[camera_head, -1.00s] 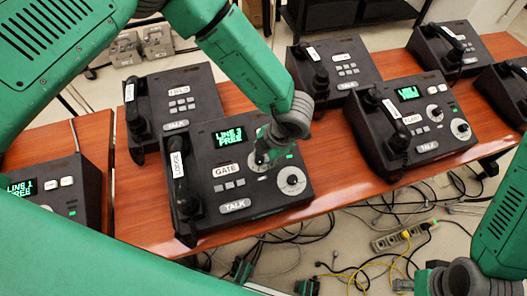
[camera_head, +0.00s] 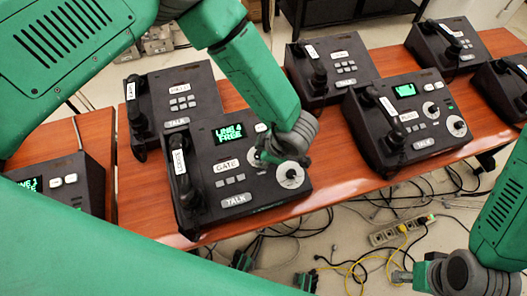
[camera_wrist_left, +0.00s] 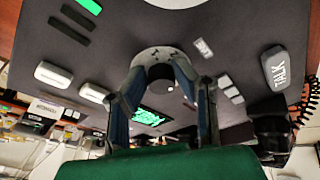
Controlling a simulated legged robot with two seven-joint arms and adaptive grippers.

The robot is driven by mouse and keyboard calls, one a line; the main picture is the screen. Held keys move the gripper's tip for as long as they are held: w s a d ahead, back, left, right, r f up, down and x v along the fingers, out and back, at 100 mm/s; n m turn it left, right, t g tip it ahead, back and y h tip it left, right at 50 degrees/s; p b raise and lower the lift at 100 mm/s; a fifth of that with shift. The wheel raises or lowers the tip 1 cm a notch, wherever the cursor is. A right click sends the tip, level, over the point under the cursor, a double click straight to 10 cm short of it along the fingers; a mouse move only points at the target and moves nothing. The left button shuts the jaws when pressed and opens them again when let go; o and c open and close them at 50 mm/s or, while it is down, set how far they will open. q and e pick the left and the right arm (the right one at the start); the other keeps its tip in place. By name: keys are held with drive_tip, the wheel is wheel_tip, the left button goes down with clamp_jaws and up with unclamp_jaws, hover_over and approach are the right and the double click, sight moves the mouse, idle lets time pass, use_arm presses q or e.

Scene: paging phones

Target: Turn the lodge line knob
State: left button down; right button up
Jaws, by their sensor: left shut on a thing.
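The lodge phone (camera_head: 222,185) is a dark desk unit on the table, with a handset labelled LODGE (camera_head: 182,175) and a lit green screen (camera_head: 228,134) reading a line number, apparently 4, and FREE. Its line knob (camera_wrist_left: 160,76) is dark on a pale round dial. My left gripper (camera_head: 262,158) is at this knob, its fingers closed on both sides of it in the left wrist view (camera_wrist_left: 160,70). In the head view my wrist hides most of the knob. My right gripper (camera_head: 402,277) is low at the right, away from the phones, its opening unclear.
A second knob (camera_head: 291,175) sits close to the right of my left gripper. Other phones stand around, one with a lit screen (camera_head: 405,91) to the right. Cables and a power strip (camera_head: 398,232) lie on the floor before the wooden table (camera_head: 340,185).

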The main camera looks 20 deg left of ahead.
use_arm(q)
drive_tip(key=shift+w+r, duration=0.1)
idle(0.5)
drive_tip(key=c, duration=1.3)
unclamp_jaws()
drive_tip(key=v, duration=1.2)
